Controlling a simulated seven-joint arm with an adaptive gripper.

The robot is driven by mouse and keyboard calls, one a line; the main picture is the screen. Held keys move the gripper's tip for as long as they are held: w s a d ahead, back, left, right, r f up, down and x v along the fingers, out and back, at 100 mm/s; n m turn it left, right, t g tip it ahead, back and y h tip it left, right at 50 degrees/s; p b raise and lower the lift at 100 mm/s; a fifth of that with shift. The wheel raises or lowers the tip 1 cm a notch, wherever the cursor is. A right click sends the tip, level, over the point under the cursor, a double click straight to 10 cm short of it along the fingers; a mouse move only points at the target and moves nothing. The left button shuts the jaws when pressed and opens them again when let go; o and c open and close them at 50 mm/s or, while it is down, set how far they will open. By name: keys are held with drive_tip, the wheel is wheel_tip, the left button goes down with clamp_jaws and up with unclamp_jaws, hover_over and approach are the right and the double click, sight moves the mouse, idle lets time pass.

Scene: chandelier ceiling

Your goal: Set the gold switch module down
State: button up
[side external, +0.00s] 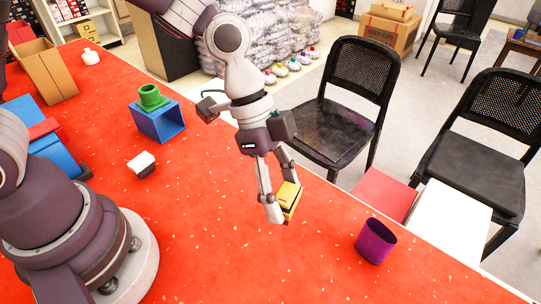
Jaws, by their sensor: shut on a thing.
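The gold switch module (290,197) is a small yellow-gold block with a dark band along its side. My gripper (282,205) is shut on it, with a finger at its left and the other behind it. The module is near the right-hand edge of the red table (220,240). I cannot tell from this one view whether its underside touches the table or hangs a little above it.
A purple cup (376,241) stands right of the module. A white-and-dark block (142,163) and a blue box (160,122) with a green piece (151,97) on top are to the left. Black chairs (345,100) stand beyond the table edge. The red surface around the module is clear.

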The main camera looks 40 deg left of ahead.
drive_tip(key=shift+n+t, duration=0.3)
drive_tip(key=shift+n, duration=0.2)
drive_tip(key=w+a+f, duration=0.1)
drive_tip(key=f, duration=0.2)
drive_tip(key=w+a+f, duration=0.1)
drive_tip(key=w+f, duration=0.1)
drive_tip(key=f, duration=0.1)
drive_tip(key=w+f, duration=0.2)
drive_tip(key=f, duration=0.1)
drive_tip(key=shift+w+a+f, duration=0.1)
drive_tip(key=shift+w+a, duration=0.1)
drive_tip(key=shift+a, duration=0.2)
drive_tip(key=o, duration=1.1)
drive_tip(key=shift+f, duration=0.1)
drive_tip(key=shift+c, duration=0.2)
drive_tip(key=v, duration=1.2)
drive_tip(key=s+a+r+n+t+y, duration=0.4)
drive_tip(key=s+a+r+n, duration=0.4)
drive_tip(key=n, duration=0.5)
drive_tip(key=shift+s+a+t+y, duration=0.4)
drive_tip(key=shift+s+a+t, duration=0.3)
drive_tip(key=shift+s, duration=0.35)
